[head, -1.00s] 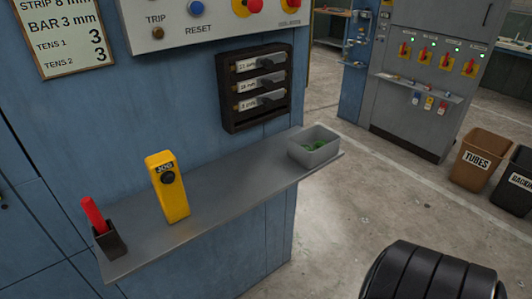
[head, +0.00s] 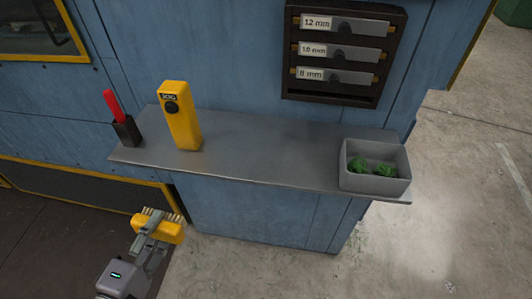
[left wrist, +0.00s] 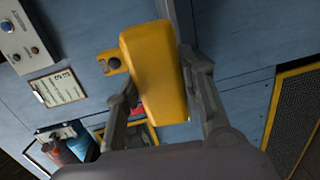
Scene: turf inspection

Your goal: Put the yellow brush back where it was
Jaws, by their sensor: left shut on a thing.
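The yellow brush (head: 158,232) has pale bristles along its upper edge in the head view. My left gripper (head: 152,240) is shut on it, low at the lower left, in front of the shelf and below its level. In the left wrist view the brush (left wrist: 155,70) is large, its smooth yellow back between the two fingers of my left gripper (left wrist: 163,90). The place where the brush was cannot be told from these frames. My right gripper is not in view.
A grey shelf (head: 240,155) holds a dark cup (head: 127,131) with a red tool (head: 113,103), a yellow jog box (head: 180,118) and a grey bin (head: 375,182) with green bits. The shelf has bare room between jog box and bin. A labelled rack (head: 340,55) hangs above.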

